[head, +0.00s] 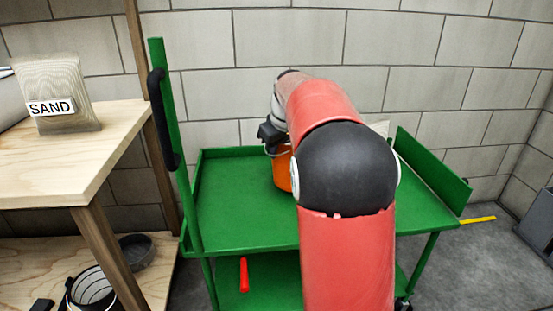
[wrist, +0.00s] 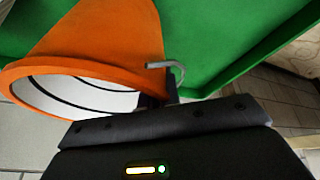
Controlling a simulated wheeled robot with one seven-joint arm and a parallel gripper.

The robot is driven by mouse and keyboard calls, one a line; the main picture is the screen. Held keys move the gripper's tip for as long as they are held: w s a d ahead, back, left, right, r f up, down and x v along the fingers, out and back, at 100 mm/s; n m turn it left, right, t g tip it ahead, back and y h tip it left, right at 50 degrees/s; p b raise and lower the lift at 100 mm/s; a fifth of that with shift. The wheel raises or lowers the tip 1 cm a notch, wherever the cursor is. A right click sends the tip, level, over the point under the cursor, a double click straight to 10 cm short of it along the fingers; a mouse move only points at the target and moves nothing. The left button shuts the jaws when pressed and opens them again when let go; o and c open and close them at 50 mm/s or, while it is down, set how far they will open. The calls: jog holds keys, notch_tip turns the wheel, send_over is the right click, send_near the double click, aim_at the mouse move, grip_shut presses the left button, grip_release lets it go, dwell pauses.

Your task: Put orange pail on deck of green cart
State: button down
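The green cart (head: 235,215) stands in front of the block wall, with a raised rim around parts of its deck. The orange pail (head: 282,170) is over the left-middle of the deck, partly hidden by my red arm. I cannot tell whether its base touches the deck. In the wrist view the orange pail (wrist: 105,40) shows its open mouth and pale inside, with its narrower end toward the green surface. My gripper (wrist: 162,98) has its dark fingers close together at the pail's rim, seemingly pinching it, beside a bent grey wire. My gripper's fingertips are hidden in the head view.
A wooden bench (head: 95,150) at left holds a bag marked SAND (head: 60,95). A grey bowl (head: 136,251) and a dark pail (head: 92,290) are on its lower level. The cart's black push handle (head: 160,118) rises at left. The deck's front left is clear.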

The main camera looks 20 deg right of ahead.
notch_tip(320, 180, down, 2)
jog(key=shift+f, duration=0.15)
jog(key=c, duration=1.6)
grip_release()
jog(key=p+v, duration=0.2)
jog(key=v, duration=1)
jog(key=s+a+f+m, duration=0.1)
jog(key=s+a, duration=0.3)
jog(key=s, duration=0.3)
jog(key=s+a+f, duration=0.1)
jog(key=s+a, duration=0.3)
jog(key=s, duration=0.3)
jog(key=s+a+f, duration=0.1)
jog(key=s+f, duration=0.2)
jog(key=s, duration=0.1)
jog(key=s+a+f+m, duration=0.1)
jog(key=s+a+f, duration=0.1)
jog(key=s, duration=0.3)
jog(key=s+a+f+m+t, duration=0.1)
jog(key=s+f, duration=0.4)
jog(key=shift+s+a, duration=0.2)
jog(key=shift+a, duration=0.2)
